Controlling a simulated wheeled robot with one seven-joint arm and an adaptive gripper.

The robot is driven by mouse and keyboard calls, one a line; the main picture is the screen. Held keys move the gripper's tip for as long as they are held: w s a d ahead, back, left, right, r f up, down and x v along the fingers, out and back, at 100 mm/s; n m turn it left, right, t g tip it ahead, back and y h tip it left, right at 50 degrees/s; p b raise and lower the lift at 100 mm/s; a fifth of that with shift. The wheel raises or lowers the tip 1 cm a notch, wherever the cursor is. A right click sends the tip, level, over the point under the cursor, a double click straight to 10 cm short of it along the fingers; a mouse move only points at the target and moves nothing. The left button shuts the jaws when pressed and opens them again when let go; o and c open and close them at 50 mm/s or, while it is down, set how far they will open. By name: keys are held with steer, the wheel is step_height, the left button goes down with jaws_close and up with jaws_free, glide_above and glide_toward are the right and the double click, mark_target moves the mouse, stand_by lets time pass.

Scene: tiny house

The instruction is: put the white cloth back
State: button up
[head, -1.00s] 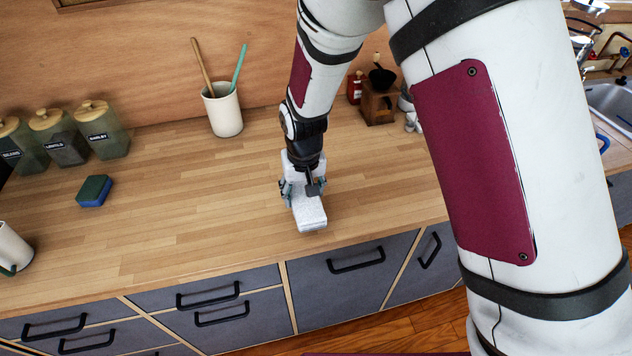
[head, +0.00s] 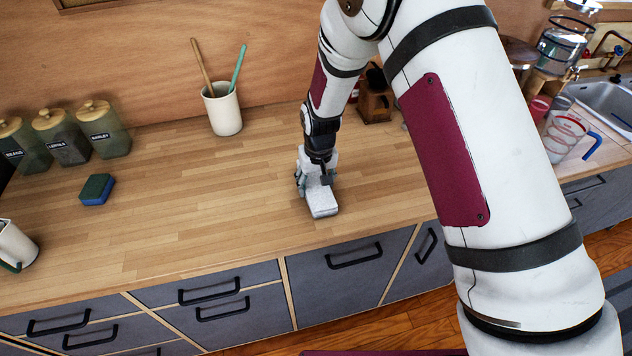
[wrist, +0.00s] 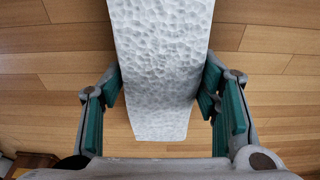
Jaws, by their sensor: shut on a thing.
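The white cloth (head: 321,203) is a folded, dimpled white strip at the middle right of the wooden counter in the head view. My gripper (head: 316,184) is shut on it from above. In the wrist view the cloth (wrist: 160,60) runs between the green-padded fingers of my gripper (wrist: 160,103). Its far end goes out of the top of that view. The cloth is at or just above the counter surface; I cannot tell whether it touches.
The wooden counter (head: 190,200) is clear left of the cloth. A green and blue sponge (head: 97,190), several labelled jars (head: 62,138) and a white mug (head: 14,245) stand left. A utensil crock (head: 223,108) stands behind. A grinder (head: 375,100) and sink (head: 607,98) are right.

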mark_target(318, 186)
steer(key=shift+f, duration=0.15)
steer(key=o, duration=1.2)
step_height(318, 186, up, 12)
steer(key=s+b, duration=0.1)
steer(key=shift+s+d+b, duration=0.25)
steer(key=shift+s+b, duration=0.05)
steer(key=shift+s, duration=0.05)
